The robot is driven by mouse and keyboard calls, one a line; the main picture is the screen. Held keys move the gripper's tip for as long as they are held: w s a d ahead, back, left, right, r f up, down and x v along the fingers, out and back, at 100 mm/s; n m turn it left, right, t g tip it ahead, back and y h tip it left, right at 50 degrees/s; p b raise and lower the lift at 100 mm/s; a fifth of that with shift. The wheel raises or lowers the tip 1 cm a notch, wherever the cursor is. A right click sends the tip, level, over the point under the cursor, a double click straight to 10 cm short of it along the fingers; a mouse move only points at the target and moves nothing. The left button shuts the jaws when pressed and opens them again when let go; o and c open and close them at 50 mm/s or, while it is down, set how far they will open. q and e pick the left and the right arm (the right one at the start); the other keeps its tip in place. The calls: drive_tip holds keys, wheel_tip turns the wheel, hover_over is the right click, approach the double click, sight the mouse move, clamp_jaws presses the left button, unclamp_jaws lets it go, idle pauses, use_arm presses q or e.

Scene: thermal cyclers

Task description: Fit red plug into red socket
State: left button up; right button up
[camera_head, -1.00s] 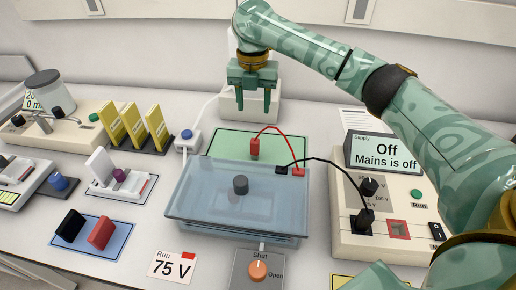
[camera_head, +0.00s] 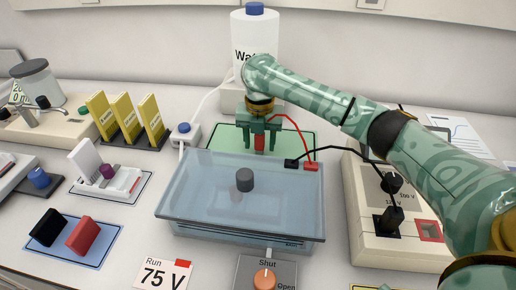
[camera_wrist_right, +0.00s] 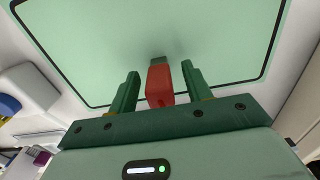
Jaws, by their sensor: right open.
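The red plug (camera_head: 260,143) stands upright on the green mat (camera_head: 224,137) behind the clear tank. A red lead runs from it to the red connector (camera_head: 311,167) at the tank's right corner. My right gripper (camera_head: 259,147) is open, with a finger on either side of the plug. In the right wrist view the plug (camera_wrist_right: 160,84) lies between the two fingers, with gaps beside it. The red socket (camera_head: 429,231) is a red-framed square on the supply's front, right of the black plug (camera_head: 392,216). My left gripper is out of view.
The clear blue tank (camera_head: 240,205) with a dark knob fills the middle. The supply (camera_head: 370,240) stands at right, partly behind my right arm. A black lead (camera_head: 340,151) arches from tank to supply. A white bottle (camera_head: 255,40) stands behind the gripper.

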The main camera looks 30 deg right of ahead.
drive_tip(key=shift+f, duration=0.1)
drive_tip(key=shift+c, duration=0.9)
clamp_jaws()
